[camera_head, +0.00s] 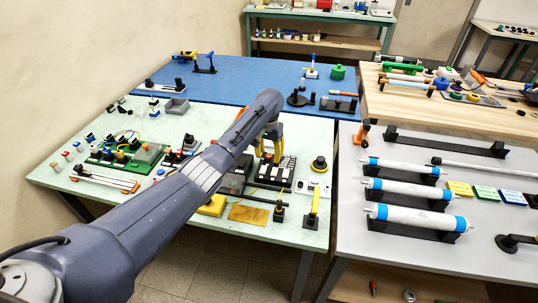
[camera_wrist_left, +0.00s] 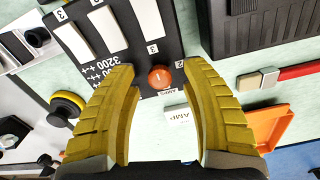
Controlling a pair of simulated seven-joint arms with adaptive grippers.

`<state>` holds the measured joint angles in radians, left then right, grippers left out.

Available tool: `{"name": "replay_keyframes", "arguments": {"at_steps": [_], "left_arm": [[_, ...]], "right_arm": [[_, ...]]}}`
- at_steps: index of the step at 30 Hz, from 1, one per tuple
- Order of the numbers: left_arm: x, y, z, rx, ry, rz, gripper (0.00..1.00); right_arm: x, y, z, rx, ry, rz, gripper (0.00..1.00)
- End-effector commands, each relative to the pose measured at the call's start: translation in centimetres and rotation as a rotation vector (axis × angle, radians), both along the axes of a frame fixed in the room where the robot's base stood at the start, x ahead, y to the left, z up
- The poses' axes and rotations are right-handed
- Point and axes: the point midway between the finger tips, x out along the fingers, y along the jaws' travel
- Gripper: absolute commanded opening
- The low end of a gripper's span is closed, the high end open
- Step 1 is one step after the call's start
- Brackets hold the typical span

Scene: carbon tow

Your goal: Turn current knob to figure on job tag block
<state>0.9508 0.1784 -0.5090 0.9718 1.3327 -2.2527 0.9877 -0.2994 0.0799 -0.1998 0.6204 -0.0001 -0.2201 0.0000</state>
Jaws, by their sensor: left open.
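My left gripper (camera_head: 269,148) is over the mint-green table in the head view. In the left wrist view its yellow ribbed fingers (camera_wrist_left: 158,70) are spread, one on each side of a round orange-red knob (camera_wrist_left: 160,77). I cannot tell whether they touch it. The knob sits at the edge of a black panel (camera_wrist_left: 105,45) with white strips and printed figures, including 3200. A small label beside the knob is partly readable as AMP. A small white block (camera_wrist_left: 177,116) marked AMP lies between the fingers. I cannot tell for sure which block is the job tag. My right gripper is out of view.
A yellow-and-black round knob (camera_wrist_left: 67,106) stands left of the fingers, and an orange tray (camera_wrist_left: 274,126) lies to the right. A black ribbed box (camera_wrist_left: 255,25) is behind. In the head view, a grey table (camera_head: 348,235) with blue-banded white cylinders is at the right.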

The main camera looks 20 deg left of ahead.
Motion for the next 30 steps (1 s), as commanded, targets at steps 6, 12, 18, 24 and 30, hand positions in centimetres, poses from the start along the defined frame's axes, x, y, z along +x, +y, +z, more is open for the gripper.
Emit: {"name": "replay_keyframes", "arguments": {"at_steps": [6, 12, 18, 24, 30], "left_arm": [[-0.01, 0.0, -0.09, 0.0, 0.0, 0.0, 0.46], [-0.01, 0.0, -0.09, 0.0, 0.0, 0.0, 0.35], [-0.02, 0.0, -0.08, 0.0, 0.001, 0.0, 0.12], [-0.01, 0.01, -0.07, 0.0, 0.0, 0.0, 0.0], [0.01, 0.02, -0.03, 0.0, 0.0, -0.002, 0.0]], "right_arm": [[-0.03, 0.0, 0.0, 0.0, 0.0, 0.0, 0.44], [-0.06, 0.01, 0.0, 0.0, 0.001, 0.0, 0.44], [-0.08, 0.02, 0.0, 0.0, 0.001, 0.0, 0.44], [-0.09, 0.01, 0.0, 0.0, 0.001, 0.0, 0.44], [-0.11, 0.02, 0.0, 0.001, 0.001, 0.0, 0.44]]}}
